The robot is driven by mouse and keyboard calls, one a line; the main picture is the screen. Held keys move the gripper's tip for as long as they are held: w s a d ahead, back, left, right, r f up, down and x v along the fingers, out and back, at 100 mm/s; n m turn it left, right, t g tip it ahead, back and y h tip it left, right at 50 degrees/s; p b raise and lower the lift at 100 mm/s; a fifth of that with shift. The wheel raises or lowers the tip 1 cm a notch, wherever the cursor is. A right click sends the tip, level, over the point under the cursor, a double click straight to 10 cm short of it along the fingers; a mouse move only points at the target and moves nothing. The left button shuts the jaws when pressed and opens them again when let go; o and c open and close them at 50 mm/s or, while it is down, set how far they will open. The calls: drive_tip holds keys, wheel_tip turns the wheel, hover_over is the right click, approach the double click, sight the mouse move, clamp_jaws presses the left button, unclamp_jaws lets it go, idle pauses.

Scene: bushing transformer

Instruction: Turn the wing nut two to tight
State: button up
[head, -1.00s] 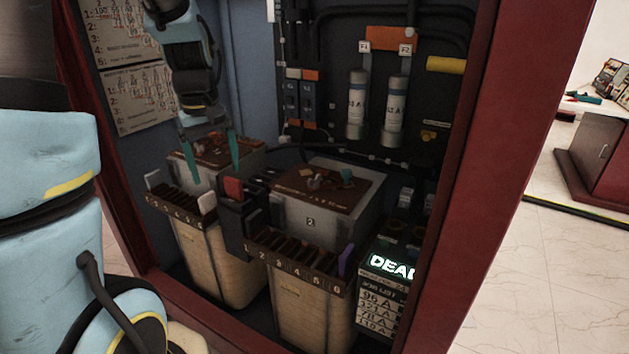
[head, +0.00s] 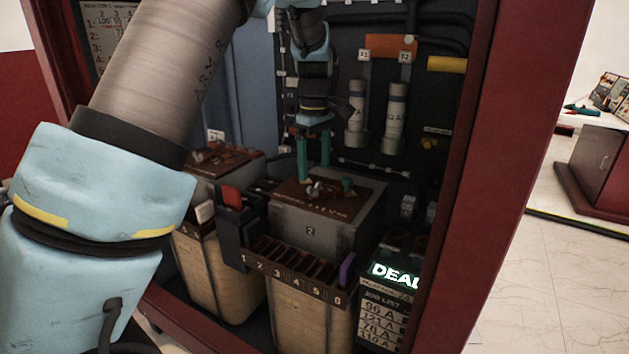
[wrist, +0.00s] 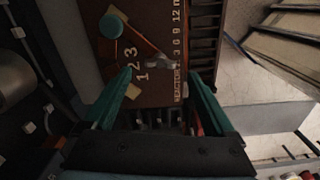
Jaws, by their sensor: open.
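The wing nut (head: 315,188) is a small silver piece on the brown top plate (head: 340,203) of the box marked 2 (head: 310,232). It also shows in the wrist view (wrist: 160,61), near the printed numbers 1, 2, 3. My gripper (head: 315,173) has two teal fingers pointing down, at the back left of this plate. In the wrist view my gripper (wrist: 158,76) is open, with nothing between its fingers. The wing nut lies just beyond the fingertips there; the height gap cannot be told. A teal knob (head: 348,185) sits right of the wing nut.
A similar box with a brown top (head: 225,160) stands at the left, with a red block (head: 231,197) near it. Fuse cylinders (head: 395,110) are on the back panel. The red cabinet frame (head: 500,170) bounds the right side. A lit sign (head: 393,273) stands front right.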

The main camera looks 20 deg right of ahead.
sight(314, 184)
wheel_tip(314, 184, down, 5)
drive_tip(key=shift+r, duration=0.1)
idle(0.3)
drive_tip(key=c, duration=1.4)
